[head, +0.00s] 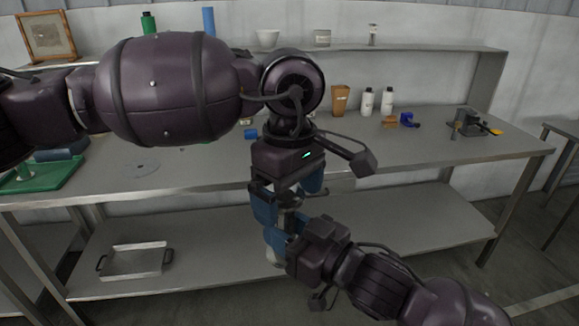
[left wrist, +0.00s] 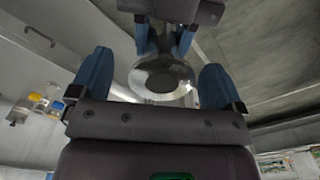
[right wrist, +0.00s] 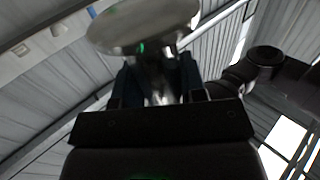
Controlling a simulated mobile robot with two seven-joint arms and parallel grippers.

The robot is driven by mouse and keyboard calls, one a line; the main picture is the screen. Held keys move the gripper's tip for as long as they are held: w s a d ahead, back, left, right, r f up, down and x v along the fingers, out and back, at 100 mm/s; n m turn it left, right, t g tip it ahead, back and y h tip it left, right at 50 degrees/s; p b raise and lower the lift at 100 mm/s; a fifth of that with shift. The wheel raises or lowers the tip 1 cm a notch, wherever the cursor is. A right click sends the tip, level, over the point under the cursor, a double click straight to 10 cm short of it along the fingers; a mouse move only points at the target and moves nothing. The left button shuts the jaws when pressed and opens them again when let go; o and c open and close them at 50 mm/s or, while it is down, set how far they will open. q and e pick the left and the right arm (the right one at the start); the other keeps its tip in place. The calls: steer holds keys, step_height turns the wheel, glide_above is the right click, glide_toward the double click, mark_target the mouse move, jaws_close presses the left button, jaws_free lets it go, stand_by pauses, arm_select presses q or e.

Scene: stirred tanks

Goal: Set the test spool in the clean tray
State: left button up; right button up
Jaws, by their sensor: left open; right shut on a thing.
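The test spool, a grey metal piece with a round flange, shows in part between my grippers in the head view (head: 290,202). Its flange shows in the left wrist view (left wrist: 160,78) and the right wrist view (right wrist: 145,25). My right gripper (head: 276,240) is shut on the spool's narrower part, below the left gripper. My left gripper (head: 287,195) is open, with its blue fingers on either side of the flange and gaps visible. A green tray (head: 70,172) is on the bench at left; a metal tray with handles (head: 135,272) is on the lower shelf. I cannot tell which is the clean tray.
The steel bench (head: 210,170) runs behind my arms. White bottles (head: 367,102), a brown container (head: 340,100), a blue item (head: 409,120) and a dark fixture (head: 468,124) stand at its right. The lower shelf (head: 400,222) is largely clear right of the metal tray.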

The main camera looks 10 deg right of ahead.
arm_select(q)
steer(key=shift+f, duration=1.35)
steer(key=c, duration=0.9)
steer(key=shift+c, duration=1.2)
arm_select(e)
steer(key=o, duration=0.7)
steer(key=shift+c, duration=0.2)
arm_select(q)
steer(key=shift+c, duration=0.2)
arm_select(e)
steer(key=o, duration=0.5)
steer(key=shift+s, duration=0.1)
